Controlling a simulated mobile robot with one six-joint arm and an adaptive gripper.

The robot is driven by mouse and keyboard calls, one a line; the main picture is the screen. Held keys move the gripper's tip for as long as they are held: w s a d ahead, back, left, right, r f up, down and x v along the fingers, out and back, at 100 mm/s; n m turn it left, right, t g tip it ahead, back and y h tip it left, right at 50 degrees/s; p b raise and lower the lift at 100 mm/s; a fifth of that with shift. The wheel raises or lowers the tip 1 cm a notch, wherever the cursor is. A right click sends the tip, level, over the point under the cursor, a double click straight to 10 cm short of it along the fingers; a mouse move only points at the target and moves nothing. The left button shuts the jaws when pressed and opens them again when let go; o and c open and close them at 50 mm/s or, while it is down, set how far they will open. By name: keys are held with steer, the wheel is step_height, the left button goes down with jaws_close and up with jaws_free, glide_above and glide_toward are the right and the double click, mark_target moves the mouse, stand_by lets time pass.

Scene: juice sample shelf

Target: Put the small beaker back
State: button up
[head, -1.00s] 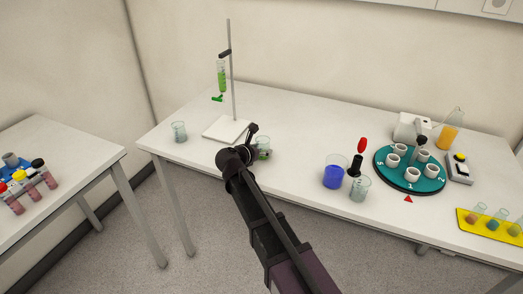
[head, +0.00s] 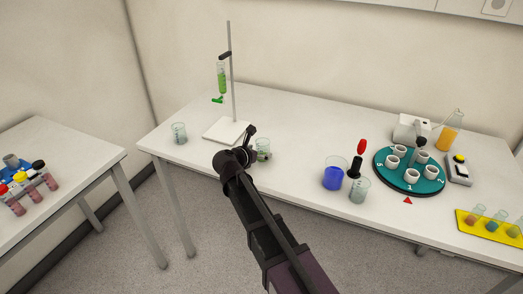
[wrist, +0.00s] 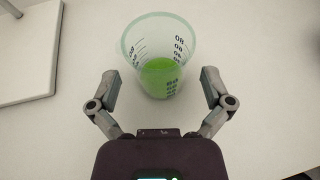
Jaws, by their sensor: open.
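A small clear beaker (wrist: 160,45) with graduation marks and green liquid in it stands upright on the white table, ahead of my gripper in the wrist view. In the head view this beaker (head: 263,150) is partly hidden behind my gripper (head: 249,140). In the wrist view my gripper (wrist: 160,90) is open, with one finger on each side of the near part of the beaker and a gap at both sides. Another clear beaker (head: 179,133) stands at the left of the table.
A burette stand with a white base (head: 224,130) is just behind and left of my gripper. A blue-filled beaker (head: 334,175), a clear beaker (head: 360,190) and a teal carousel (head: 409,186) stand to the right. The table's front left is clear.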

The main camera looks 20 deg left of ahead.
steer(key=p+v, duration=0.3)
steer(key=v, duration=0.8)
steer(key=shift+p, duration=0.4)
steer(key=shift+w, duration=0.1)
